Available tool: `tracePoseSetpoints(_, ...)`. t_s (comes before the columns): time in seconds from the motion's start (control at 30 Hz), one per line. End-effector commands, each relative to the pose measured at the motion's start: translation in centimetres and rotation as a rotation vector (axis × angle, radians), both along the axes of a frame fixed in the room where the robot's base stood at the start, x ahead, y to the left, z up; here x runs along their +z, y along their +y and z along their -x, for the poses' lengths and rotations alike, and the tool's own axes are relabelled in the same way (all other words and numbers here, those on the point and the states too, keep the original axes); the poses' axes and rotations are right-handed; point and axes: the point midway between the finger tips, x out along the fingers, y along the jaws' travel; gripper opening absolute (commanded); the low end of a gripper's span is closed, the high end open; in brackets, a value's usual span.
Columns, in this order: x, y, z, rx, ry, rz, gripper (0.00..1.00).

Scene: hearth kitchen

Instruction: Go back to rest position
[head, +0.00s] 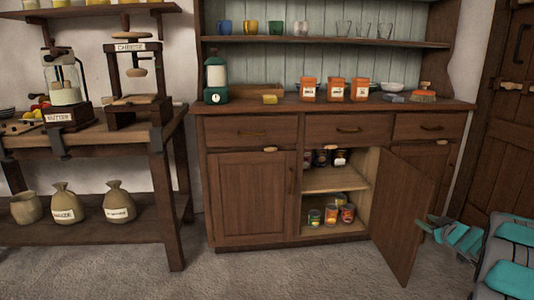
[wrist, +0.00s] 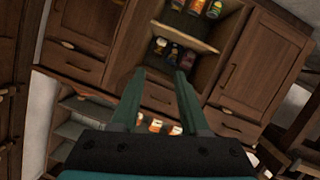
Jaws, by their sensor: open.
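My gripper (head: 452,236) shows at the right edge of the head view, in front of the dresser and right of its open door. In the wrist view, its two dark green fingers (wrist: 158,76) are apart with nothing held between them. The dresser (head: 250,195) has its middle cupboard door (head: 405,205) swung open toward me. Cans (head: 332,215) stand on the cupboard floor and jars (head: 330,157) on its inner shelf. The gripper appears apart from the door.
A wooden worktable (head: 110,140) with a butter churn (head: 62,90) and a cheese press (head: 133,75) stands at the left. Sacks (head: 118,202) sit on its lower shelf. The foreground floor is clear.

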Motion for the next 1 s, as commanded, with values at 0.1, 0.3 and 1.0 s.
tracePoseSetpoints(0.1,2.9,1.7,-0.2,-0.101,0.054,0.035,0.45)
tracePoseSetpoints(0.3,5.9,4.9,2.0,-0.264,0.171,0.055,0.45)
tracePoseSetpoints(1.0,4.6,28.5,26.6,-0.469,0.842,-0.132,0.45)
